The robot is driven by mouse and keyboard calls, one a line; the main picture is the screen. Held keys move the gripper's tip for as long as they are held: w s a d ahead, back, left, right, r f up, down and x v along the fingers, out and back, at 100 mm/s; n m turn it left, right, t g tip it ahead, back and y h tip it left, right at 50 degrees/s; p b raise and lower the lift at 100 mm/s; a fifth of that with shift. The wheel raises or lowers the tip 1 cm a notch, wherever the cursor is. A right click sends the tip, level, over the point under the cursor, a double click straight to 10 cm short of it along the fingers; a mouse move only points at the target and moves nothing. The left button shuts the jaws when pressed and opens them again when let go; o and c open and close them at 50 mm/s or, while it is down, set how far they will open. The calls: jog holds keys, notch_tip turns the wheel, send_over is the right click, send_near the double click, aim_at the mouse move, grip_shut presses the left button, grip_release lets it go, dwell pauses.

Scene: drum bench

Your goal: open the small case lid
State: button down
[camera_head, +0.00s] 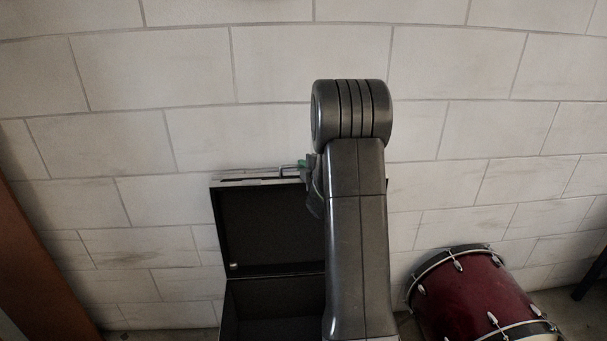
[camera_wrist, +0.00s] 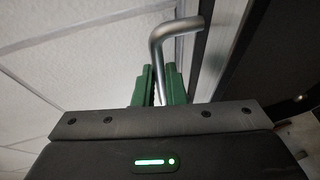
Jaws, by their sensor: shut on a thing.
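The small case (camera_head: 270,300) stands in front of the wall with a dark interior. Its lid (camera_head: 270,228) is raised roughly upright, with a light-coloured edge along the top. A metal handle (camera_head: 288,167) sticks out at the lid's top edge. In the wrist view the bent silver handle (camera_wrist: 174,32) runs down between the green fingers of my gripper (camera_wrist: 160,85). My gripper is shut on the handle. In the head view my arm covers the right part of the case and lid, and most of the gripper.
A dark red drum (camera_head: 478,295) with metal hardware lies to the right of the case. A pale block wall (camera_head: 150,70) stands close behind the lid. A brown panel (camera_head: 35,250) stands at the far left.

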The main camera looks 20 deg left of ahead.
jog(key=shift+t+y, duration=0.4)
jog(key=s+b, duration=0.1)
jog(key=b, duration=0.1)
jog(key=s+d+b, duration=0.1)
jog(key=s+b, duration=0.1)
jog(key=s+d+b, duration=0.1)
jog(key=b, duration=0.1)
jog(key=shift+s+d+r, duration=0.1)
jog(key=shift+s+d, duration=0.05)
jog(key=shift+s, duration=0.2)
jog(key=c, duration=1.5)
grip_release()
jog(key=v, duration=1.4)
